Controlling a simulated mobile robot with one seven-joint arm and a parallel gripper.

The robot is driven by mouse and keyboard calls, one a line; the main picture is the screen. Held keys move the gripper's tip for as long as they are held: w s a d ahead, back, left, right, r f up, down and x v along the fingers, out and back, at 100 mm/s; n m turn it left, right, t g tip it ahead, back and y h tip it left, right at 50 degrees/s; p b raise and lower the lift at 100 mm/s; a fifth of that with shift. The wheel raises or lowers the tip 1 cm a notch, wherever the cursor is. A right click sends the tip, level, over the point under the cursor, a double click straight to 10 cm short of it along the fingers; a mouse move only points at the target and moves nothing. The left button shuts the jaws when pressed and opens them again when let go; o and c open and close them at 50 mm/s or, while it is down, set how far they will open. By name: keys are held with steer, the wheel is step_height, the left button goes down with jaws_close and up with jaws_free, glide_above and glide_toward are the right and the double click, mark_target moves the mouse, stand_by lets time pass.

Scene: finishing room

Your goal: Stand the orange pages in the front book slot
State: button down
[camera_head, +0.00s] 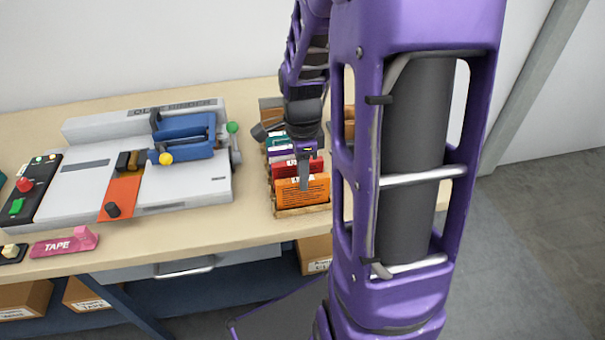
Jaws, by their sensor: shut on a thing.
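The orange pages (309,192) are an upright orange block with dark print, at the front end of the book rack (302,212). They look to be standing in or just above the front slot; their lower edge is close behind the rack's front rim, and I cannot tell whether they rest on its floor. My gripper (303,180) reaches down from above and is shut on the top of the orange pages. Red, white, teal and brown books (285,167) stand in the slots behind. My wrist hides part of these slots.
A grey gluing machine (180,191) with a blue clamp and an orange plate stands to the left. A pink tape holder (65,243) lies at the table's front left. Brown items (349,122) are partly hidden behind my arm. Bare table (240,222) lies between machine and rack.

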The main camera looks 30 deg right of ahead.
steer(key=shift+f, duration=0.15)
steer(key=c, duration=1.1)
jaws_free()
steer(key=shift+o, duration=0.2)
steer(key=shift+r+p, duration=1.8)
steer(key=shift+r, duration=1.1)
step_height(320, 180, up, 5)
steer(key=shift+r, duration=0.2)
